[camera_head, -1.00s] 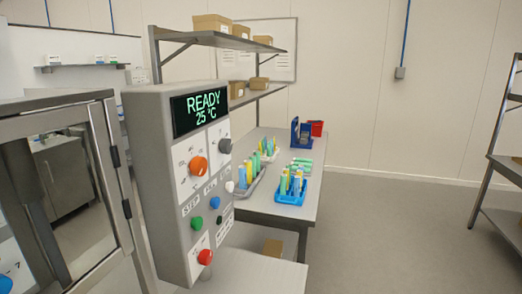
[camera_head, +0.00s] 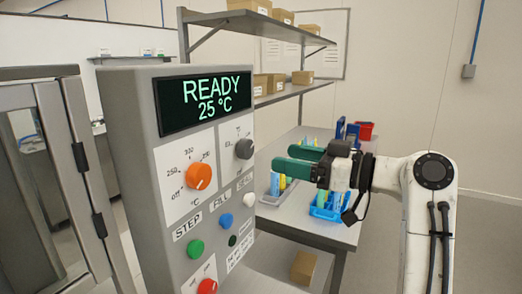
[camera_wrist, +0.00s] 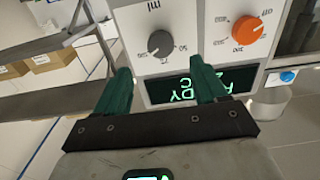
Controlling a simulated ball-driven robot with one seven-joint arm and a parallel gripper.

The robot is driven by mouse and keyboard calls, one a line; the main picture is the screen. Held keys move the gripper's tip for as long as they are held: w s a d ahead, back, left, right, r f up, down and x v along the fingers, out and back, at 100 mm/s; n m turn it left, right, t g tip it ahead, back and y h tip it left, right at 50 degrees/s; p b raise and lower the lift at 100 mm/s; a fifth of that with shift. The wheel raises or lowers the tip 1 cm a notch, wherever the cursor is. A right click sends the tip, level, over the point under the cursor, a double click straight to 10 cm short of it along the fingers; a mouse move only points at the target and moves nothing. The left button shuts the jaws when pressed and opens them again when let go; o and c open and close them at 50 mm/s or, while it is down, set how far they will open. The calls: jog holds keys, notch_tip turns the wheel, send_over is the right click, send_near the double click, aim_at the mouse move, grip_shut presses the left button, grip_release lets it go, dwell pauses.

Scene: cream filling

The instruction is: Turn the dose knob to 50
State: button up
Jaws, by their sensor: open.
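The dose knob (camera_head: 244,148) is dark grey and sits on a white plate at the upper right of the control panel (camera_head: 120,150). In the wrist view the panel is upside down, and the dose knob (camera_wrist: 160,44) has "ml" and a 50 mark near it. Its exact setting is too small to read. My gripper (camera_head: 286,160) is open and empty, with green fingers pointing at the panel from the right, a gap short of the knob. In the wrist view the knob appears between and beyond the fingertips (camera_wrist: 160,68).
An orange temperature knob (camera_head: 199,176) is left of the dose knob. The display (camera_head: 205,97) reads READY 25 °C. Green (camera_head: 196,248), blue (camera_head: 225,220), white (camera_head: 249,199) and red (camera_head: 207,286) buttons are below. A steel table (camera_head: 290,215) with tube racks stands behind my gripper.

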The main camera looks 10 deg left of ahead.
aim_at(250, 151)
jog(key=p+x, duration=0.1)
jog(key=x, duration=0.6)
jog(key=shift+a+p, duration=0.1)
jog(key=shift+p, duration=0.2)
jog(key=shift+w+a+f, duration=0.1)
jog(key=shift+w+a, duration=0.15)
jog(key=shift+a, duration=0.35)
jog(key=c, duration=1)
jog(key=shift+c, duration=0.2)
